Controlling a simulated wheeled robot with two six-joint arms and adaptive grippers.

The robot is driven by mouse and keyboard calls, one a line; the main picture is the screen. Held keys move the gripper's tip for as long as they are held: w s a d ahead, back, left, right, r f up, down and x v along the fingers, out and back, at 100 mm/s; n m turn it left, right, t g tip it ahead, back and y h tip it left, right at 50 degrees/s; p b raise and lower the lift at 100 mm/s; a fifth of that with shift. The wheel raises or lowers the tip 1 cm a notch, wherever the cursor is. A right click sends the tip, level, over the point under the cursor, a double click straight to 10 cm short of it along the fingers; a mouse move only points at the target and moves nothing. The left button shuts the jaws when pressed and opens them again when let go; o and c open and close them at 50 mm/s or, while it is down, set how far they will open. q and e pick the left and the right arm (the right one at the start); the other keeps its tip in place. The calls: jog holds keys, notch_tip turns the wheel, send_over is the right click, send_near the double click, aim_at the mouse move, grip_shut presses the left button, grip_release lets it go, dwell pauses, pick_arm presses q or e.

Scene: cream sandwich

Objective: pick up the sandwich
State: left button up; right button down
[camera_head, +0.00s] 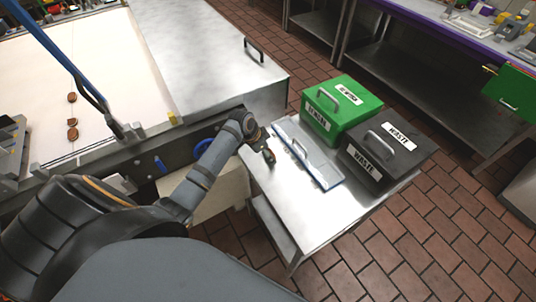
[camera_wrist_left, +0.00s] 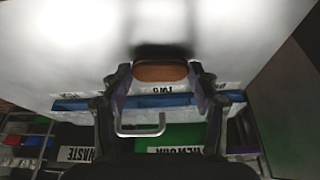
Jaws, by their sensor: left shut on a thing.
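My left gripper (camera_head: 263,147) is over the near left part of the metal side table (camera_head: 290,205), close to the conveyor's edge. In the left wrist view the left gripper (camera_wrist_left: 160,76) is shut on a brown sandwich (camera_wrist_left: 160,72), which sits between its two fingertips. The held sandwich is small and mostly hidden by the gripper in the head view. Several other brown sandwich pieces (camera_head: 72,122) lie in a line on the pale conveyor belt (camera_head: 110,75) at the left. My right gripper is not in view.
The table's front part is clear. A steel cover (camera_head: 195,50) adjoins the belt.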

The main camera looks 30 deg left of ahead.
aim_at(273, 154)
pick_arm(q)
jog(key=r, duration=0.3)
jog(key=shift+s+d+b, duration=0.1)
jog(key=shift+d+b, duration=0.15)
jog(key=shift+b, duration=0.15)
jog(key=s+d+r+b, duration=0.2)
jog(key=s+d+r, duration=0.5)
jog(key=d+r, duration=0.2)
jog(key=shift+d+r, duration=0.2)
jog(key=shift+d, duration=1)
jog(key=shift+s, duration=0.1)
